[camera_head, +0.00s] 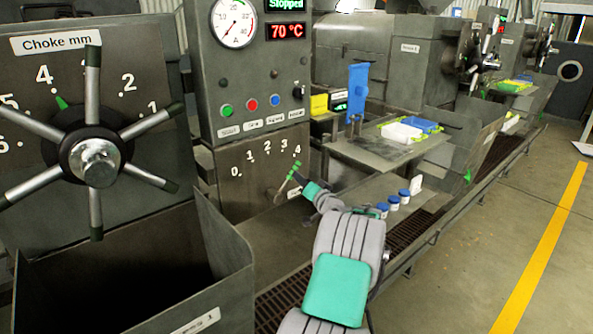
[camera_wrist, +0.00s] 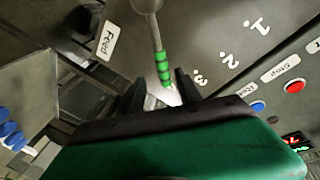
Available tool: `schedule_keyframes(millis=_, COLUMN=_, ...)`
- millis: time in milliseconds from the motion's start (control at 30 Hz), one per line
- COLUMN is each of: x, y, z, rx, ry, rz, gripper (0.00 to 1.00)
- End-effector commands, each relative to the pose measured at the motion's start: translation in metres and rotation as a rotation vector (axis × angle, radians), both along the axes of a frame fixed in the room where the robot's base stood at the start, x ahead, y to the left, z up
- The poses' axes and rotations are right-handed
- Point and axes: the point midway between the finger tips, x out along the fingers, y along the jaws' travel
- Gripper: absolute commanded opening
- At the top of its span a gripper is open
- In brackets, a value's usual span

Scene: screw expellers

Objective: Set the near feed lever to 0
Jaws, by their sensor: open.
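The near feed lever (camera_head: 292,171) is a metal rod with green bands near its tip. It stands on the grey panel with a 0 to 4 scale (camera_head: 266,155), and its tip points toward the 4. In the wrist view the banded rod (camera_wrist: 162,64) comes down from its grey hub (camera_wrist: 147,5), with the "Feed" label (camera_wrist: 111,40) to the left. My gripper (camera_wrist: 161,88) is open, with one dark finger on each side of the lever's tip. In the head view my gripper (camera_head: 302,184) is at the lever, partly hidden by my wrist; contact cannot be told.
Above the scale is a control box with buttons (camera_head: 250,104) and a dial (camera_head: 233,22). The choke wheel (camera_head: 95,160) and an open hopper (camera_head: 222,240) are at left. Blue-capped jars (camera_head: 393,203) stand on a shelf right of my arm. A tray (camera_head: 400,132) is behind.

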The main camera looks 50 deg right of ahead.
Motion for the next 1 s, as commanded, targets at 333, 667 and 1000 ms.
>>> schedule_keyframes(millis=333, x=0.041, y=-0.029, z=0.012, rx=-0.014, ry=-0.050, rz=-0.008, gripper=0.41)
schedule_keyframes(millis=667, x=0.065, y=-0.044, z=0.011, rx=-0.014, ry=-0.049, rz=-0.011, gripper=0.41)
schedule_keyframes(millis=1000, x=0.065, y=-0.044, z=0.011, rx=-0.014, ry=-0.049, rz=-0.011, gripper=0.26)
